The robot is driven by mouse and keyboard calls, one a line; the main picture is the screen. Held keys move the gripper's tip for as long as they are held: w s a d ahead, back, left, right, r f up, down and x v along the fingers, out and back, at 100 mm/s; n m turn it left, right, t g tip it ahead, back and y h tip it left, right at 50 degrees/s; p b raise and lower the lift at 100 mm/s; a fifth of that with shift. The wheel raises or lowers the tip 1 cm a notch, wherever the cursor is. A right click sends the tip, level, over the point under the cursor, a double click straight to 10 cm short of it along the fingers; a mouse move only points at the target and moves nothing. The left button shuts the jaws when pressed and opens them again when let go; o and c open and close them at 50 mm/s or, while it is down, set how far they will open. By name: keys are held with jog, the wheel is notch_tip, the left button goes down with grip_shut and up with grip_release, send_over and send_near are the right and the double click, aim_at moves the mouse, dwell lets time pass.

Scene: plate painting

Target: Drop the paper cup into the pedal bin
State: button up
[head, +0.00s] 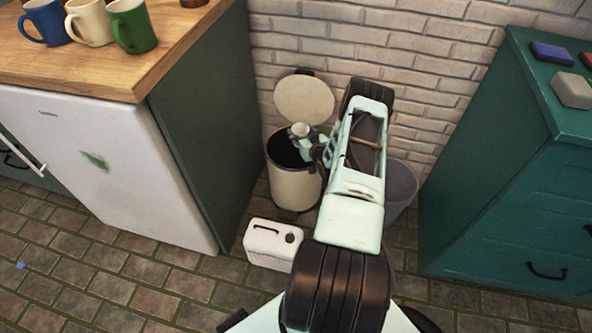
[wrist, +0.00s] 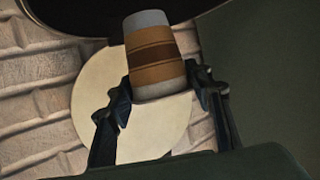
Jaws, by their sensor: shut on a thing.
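The paper cup (wrist: 153,60) is brown with darker bands and a pale end. My gripper (wrist: 160,82) is shut on it, with one dark finger on each side. In the head view the cup (head: 300,130) shows as a small pale shape at my gripper (head: 304,138), over the mouth of the pedal bin. The cream pedal bin (head: 292,187) stands on the floor by the brick wall with its round lid (head: 304,98) raised. The open lid also shows behind the cup in the wrist view (wrist: 155,128). My arm hides part of the bin's right side.
A grey bin (head: 402,187) stands right of the pedal bin, partly behind my arm. A white canister (head: 270,243) is on the floor in front. A green-sided counter (head: 205,120) with mugs is at left, and a teal cabinet (head: 500,170) at right.

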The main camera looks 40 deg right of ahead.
jog(key=shift+f+b, duration=1.3)
jog(key=shift+f, duration=1.05)
jog(key=o, duration=0.9)
jog(key=shift+c, duration=0.2)
jog(key=v, duration=1.2)
jog(key=shift+r, duration=0.1)
